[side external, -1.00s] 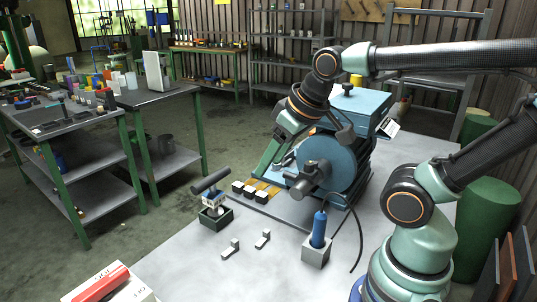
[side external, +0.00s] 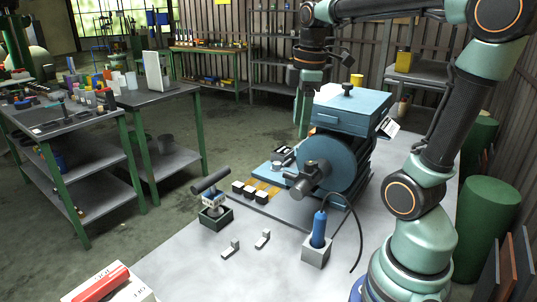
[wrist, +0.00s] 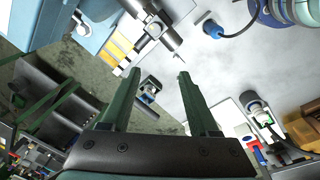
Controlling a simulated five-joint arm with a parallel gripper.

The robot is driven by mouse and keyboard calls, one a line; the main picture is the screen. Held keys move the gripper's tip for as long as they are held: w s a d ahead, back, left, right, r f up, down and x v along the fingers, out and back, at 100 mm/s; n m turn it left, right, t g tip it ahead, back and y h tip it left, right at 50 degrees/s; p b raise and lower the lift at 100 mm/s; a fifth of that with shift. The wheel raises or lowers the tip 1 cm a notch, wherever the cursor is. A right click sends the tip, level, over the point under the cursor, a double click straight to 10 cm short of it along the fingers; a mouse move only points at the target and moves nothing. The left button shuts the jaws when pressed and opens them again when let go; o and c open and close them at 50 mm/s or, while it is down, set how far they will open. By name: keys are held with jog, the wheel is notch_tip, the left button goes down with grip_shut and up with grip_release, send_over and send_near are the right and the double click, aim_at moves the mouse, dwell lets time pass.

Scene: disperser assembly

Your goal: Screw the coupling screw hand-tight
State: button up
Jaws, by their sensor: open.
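My gripper (side external: 302,127) is open and empty, pointing down. It is raised behind the left side of the blue machine (side external: 352,108), clear of it. In the wrist view its two green fingers (wrist: 158,74) stand wide apart with nothing held. The machine has a large round blue disc (side external: 338,158) and a dark cylindrical unit (side external: 308,181) in front of it. In the wrist view the dark unit (wrist: 160,28) shows at the top, ahead of the fingertips. I cannot pick out the coupling screw for certain in either view.
A dark T-shaped tool (side external: 210,182) stands in a small box (side external: 215,219). A blue-handled tool (side external: 319,228) stands in a grey block (side external: 316,252) with a cable. Two small grey pieces lie in front, with bare tabletop (side external: 220,278) around them.

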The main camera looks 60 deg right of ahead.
aim_at(309, 163)
jog(key=d+n+g, duration=0.1)
jog(key=d+n, duration=0.2)
jog(key=d, duration=0.1)
jog(key=shift+y, duration=0.3)
jog(key=f, duration=1.1)
jog(key=shift+s+d+f, duration=0.1)
jog(key=shift+s+f, duration=0.05)
jog(key=shift+s, duration=0.25)
grip_shut()
